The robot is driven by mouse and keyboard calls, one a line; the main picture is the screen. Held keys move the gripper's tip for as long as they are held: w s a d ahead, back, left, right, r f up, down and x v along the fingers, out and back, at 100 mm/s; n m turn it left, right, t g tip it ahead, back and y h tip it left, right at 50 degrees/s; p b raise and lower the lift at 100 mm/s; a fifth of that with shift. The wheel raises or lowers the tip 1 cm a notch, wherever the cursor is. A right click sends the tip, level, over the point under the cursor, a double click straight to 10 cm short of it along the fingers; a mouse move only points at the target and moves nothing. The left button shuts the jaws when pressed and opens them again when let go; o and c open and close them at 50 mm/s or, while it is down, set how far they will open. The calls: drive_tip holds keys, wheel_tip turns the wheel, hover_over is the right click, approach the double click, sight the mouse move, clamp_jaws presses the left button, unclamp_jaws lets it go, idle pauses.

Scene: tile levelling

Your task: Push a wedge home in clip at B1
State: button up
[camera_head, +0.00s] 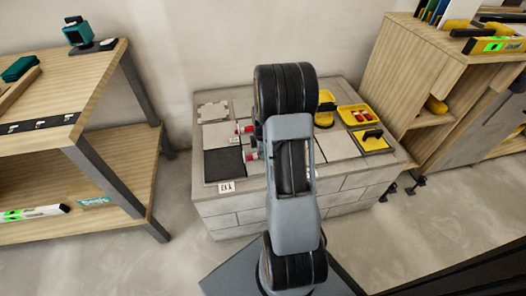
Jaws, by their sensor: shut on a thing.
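A grey block-built stand (285,203) carries pale tiles (219,133) and a dark tile (223,164). Two small red and white pieces, one (245,129) at the upper seam and one (251,155) lower down, sit by the tile joints left of my arm. I cannot tell clip from wedge in them, nor which spot is B1. My gripper is hidden behind my own arm, which covers the middle of the tiles.
A yellow-handled tool (325,108) and a yellow and black tool (373,138) stand on the right of the tiles. A white label (226,186) is at the front edge. A wooden bench (98,90) is left and a wooden shelf unit (420,70) right. Floor shows between.

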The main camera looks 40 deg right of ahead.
sight(252, 156)
drive_tip(key=shift+w+a+f, duration=0.1)
drive_tip(key=shift+w+a, duration=0.05)
drive_tip(key=shift+a, duration=0.2)
idle(0.5)
drive_tip(key=shift+w+a, duration=0.2)
drive_tip(key=shift+a, duration=0.25)
drive_tip(key=shift+w+a+p, duration=0.15)
drive_tip(key=shift+w+a, duration=0.2)
drive_tip(key=shift+a, duration=0.3)
drive_tip(key=shift+w+a+p, duration=0.15)
drive_tip(key=shift+w+a, duration=0.15)
drive_tip(key=shift+a, duration=0.35)
idle(1.8)
idle(0.3)
drive_tip(key=o, duration=0.9)
